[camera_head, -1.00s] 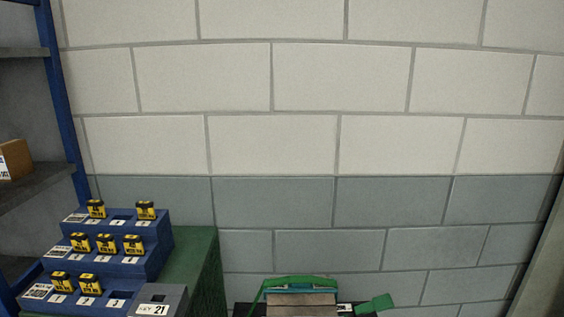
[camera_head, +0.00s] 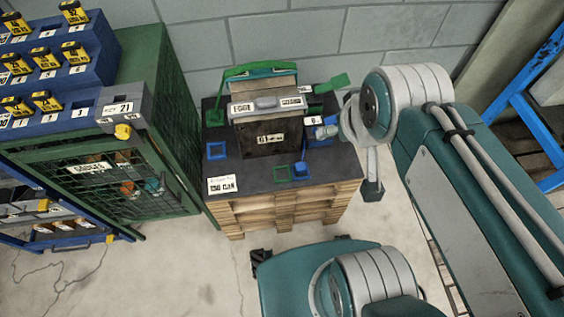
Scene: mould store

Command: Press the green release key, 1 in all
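A green paddle-shaped piece (camera_head: 340,82) sticks out at the back right of a dark box-shaped mould (camera_head: 270,138); I take it as the likely release key, but no readable marking confirms it. A green bar (camera_head: 262,69) arches over the mould's top, with a green foot at its left end. My gripper (camera_head: 373,190) appears as a small dark shape hanging at the right of the pallet stack, below my pale wrist. It is in front of and lower than the green paddle, apart from it. My arm joint hides part of it, and its fingers cannot be made out.
The mould stands on a dark top (camera_head: 245,178) over a wooden pallet (camera_head: 290,210). A green mesh cabinet (camera_head: 160,100) with a stepped blue rack stands left. A block wall closes the back.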

